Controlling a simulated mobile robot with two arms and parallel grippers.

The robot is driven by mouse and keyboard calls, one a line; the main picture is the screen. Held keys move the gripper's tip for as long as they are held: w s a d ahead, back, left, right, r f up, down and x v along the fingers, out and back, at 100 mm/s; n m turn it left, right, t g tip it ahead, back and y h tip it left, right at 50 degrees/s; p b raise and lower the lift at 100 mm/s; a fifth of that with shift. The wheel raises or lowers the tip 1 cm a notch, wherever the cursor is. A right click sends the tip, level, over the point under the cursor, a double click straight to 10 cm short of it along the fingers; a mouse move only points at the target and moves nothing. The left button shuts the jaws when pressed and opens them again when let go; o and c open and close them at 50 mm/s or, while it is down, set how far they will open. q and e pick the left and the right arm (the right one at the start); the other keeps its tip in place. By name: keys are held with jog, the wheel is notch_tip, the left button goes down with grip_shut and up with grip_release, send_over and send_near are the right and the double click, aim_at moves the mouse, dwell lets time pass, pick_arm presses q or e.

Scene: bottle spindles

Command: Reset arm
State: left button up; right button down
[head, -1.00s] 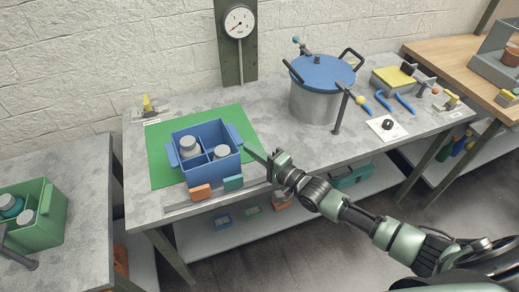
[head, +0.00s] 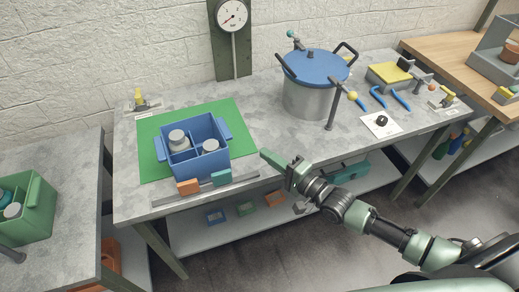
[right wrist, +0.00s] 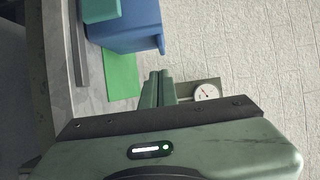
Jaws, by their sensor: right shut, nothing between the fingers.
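My right gripper (head: 268,157) is shut and empty, over the front edge of the middle table, to the right of the blue divided crate (head: 193,163). In the right wrist view its two fingers (right wrist: 158,80) lie together with nothing between them. The blue crate stands on a green mat (head: 150,137) and holds grey-capped bottles (head: 178,137); it also shows in the right wrist view (right wrist: 132,28). My left gripper does not show clearly; only a dark piece is at the lower left edge of the head view.
A pot with a blue lid (head: 314,68) stands at the back right, near a post and blue hooked tools (head: 378,97). A green crate (head: 38,212) stands on the left table. Orange (head: 188,187) and teal (head: 221,177) blocks sit along the front rail.

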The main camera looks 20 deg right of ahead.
jog(key=s+d+f+n+g+h, duration=0.2)
jog(key=s+d+f, duration=0.15)
jog(key=f, duration=0.55)
jog(key=s+d+f+n+g+h, duration=0.1)
jog(key=s+d+f+n+h, duration=0.2)
jog(key=f, duration=0.7)
jog(key=s+d+f+n+g+h, duration=0.15)
jog(key=s+d+f, duration=0.25)
jog(key=f, duration=0.5)
jog(key=s+a+f+n+g+h, duration=0.15)
jog(key=s+f+n+g, duration=0.35)
jog(key=s+f, duration=1.3)
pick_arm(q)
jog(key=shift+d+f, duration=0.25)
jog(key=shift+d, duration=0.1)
pick_arm(e)
jog(key=s+a+f+n+g, duration=0.1)
jog(key=s+a+f+g, duration=0.1)
jog(key=s, duration=0.6)
jog(key=s+a+f+n+g, duration=0.2)
jog(key=s+g, duration=0.1)
jog(key=s, duration=0.6)
jog(key=shift+f, duration=0.2)
jog(key=shift+s, duration=0.1)
